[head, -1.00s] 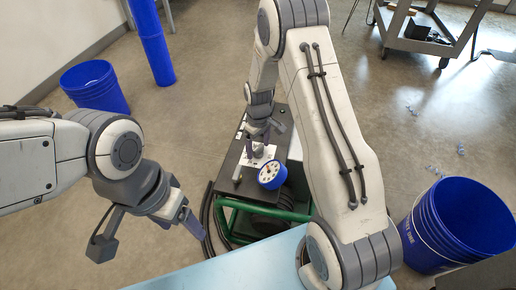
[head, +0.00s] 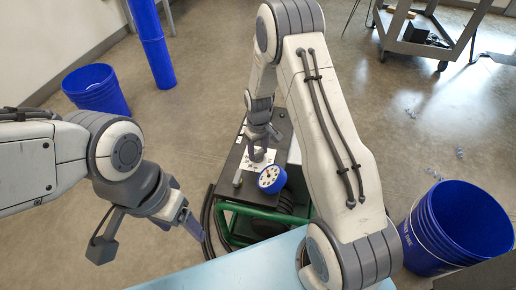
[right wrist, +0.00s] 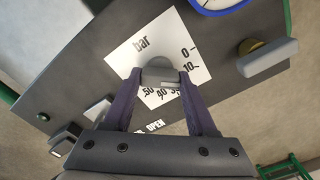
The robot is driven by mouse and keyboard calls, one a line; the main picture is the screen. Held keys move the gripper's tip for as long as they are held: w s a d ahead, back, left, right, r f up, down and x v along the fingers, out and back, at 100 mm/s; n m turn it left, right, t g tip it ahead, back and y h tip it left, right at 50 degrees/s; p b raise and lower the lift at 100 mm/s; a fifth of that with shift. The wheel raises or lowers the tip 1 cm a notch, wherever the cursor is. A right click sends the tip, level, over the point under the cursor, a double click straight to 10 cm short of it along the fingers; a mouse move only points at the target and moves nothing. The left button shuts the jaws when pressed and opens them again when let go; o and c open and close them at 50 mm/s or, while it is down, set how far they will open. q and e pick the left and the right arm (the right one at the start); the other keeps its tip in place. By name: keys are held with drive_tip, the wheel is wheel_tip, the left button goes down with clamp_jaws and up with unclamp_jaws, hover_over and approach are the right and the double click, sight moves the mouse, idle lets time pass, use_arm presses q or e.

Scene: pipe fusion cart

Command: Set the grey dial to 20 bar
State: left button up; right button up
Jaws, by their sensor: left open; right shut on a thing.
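The grey dial (right wrist: 160,74) sits on a white scale plate (right wrist: 150,48) marked "bar" on the dark cart top. In the right wrist view, 0 and 10 show to the dial's right, and 30, 40 and 50 below it, partly covered. The 20 mark is hidden by a finger. I cannot tell which mark the dial points at. My right gripper (right wrist: 159,78) is shut on the dial, one finger on each side; in the head view it (head: 258,152) comes down from above. My left gripper (head: 190,222) is open and empty, left of the cart.
A blue-rimmed gauge (head: 271,178) stands beside the plate. A lever with a grey handle (right wrist: 268,60) and brass base is right of the dial in the wrist view. A green frame (head: 232,238) carries the cart top. Blue buckets (head: 458,225) stand on the floor.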

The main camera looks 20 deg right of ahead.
sight(258, 152)
drive_tip(key=shift+r+m+p, duration=0.15)
drive_tip(key=shift+m+p, duration=0.65)
drive_tip(key=shift+m, duration=0.3)
drive_tip(key=shift+m+p, duration=0.55)
drive_tip(key=shift+m, duration=0.35)
drive_tip(key=o, duration=1.4)
drive_tip(key=shift+c, duration=0.2)
wheel_tip(258, 152, up, 10)
drive_tip(key=p, duration=0.3)
